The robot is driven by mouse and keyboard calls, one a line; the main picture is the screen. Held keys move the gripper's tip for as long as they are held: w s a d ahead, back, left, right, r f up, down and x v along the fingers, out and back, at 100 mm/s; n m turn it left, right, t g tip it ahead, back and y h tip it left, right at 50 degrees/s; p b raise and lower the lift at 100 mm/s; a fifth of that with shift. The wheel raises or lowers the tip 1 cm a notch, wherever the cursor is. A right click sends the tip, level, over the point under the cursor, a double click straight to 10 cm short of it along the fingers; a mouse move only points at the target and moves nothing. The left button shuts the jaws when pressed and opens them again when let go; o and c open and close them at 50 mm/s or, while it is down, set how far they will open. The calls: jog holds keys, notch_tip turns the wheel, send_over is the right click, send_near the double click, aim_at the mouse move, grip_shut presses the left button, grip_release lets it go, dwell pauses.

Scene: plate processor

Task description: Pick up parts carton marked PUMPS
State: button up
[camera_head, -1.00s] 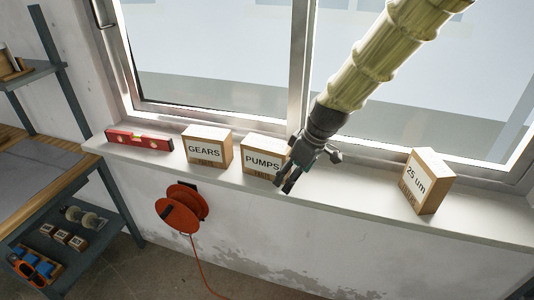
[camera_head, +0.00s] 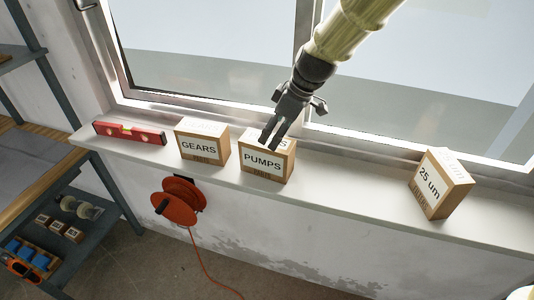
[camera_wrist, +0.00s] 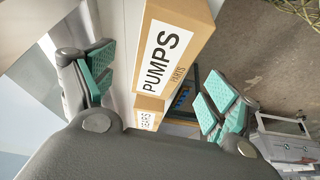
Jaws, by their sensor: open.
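The brown parts carton with a white PUMPS label (camera_head: 263,163) stands on the windowsill, in the middle of the head view. My gripper (camera_head: 272,138) is at the carton's upper edge in that view, pointing down, and covers a little of its top. In the wrist view the PUMPS carton (camera_wrist: 168,55) shows between the two teal-padded fingers of my gripper (camera_wrist: 155,88). The fingers are spread apart, with gaps on both sides of the carton. I cannot tell exactly how high the fingertips are over the carton.
A GEARS carton (camera_head: 201,145) stands close on the left, with a red level (camera_head: 130,133) beyond it. A tilted 25 um carton (camera_head: 440,186) is at the right. The windowsill (camera_head: 350,193) between is clear. An orange cable reel (camera_head: 177,203) hangs below.

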aim_at(268, 141)
jog(key=shift+w+a+f, duration=0.1)
jog(key=shift+w+f, duration=0.2)
jog(key=shift+f, duration=0.1)
jog(key=shift+s+a, duration=0.1)
jog(key=shift+s, duration=0.2)
jog(key=shift+s+a+f+p, duration=0.1)
jog(key=shift+s+a+p, duration=0.05)
jog(key=shift+p, duration=0.25)
jog(key=x, duration=0.1)
jog(key=p+x, duration=0.1)
jog(key=x, duration=0.1)
jog(key=shift+w+a, duration=0.2)
jog(key=shift+w, duration=0.15)
jog(key=shift+s+a+f+p, duration=0.15)
jog(key=shift+f+p, duration=0.15)
jog(key=shift+f, duration=0.4)
jog(key=shift+f, duration=0.25)
jog(key=c, duration=1.8)
grip_shut()
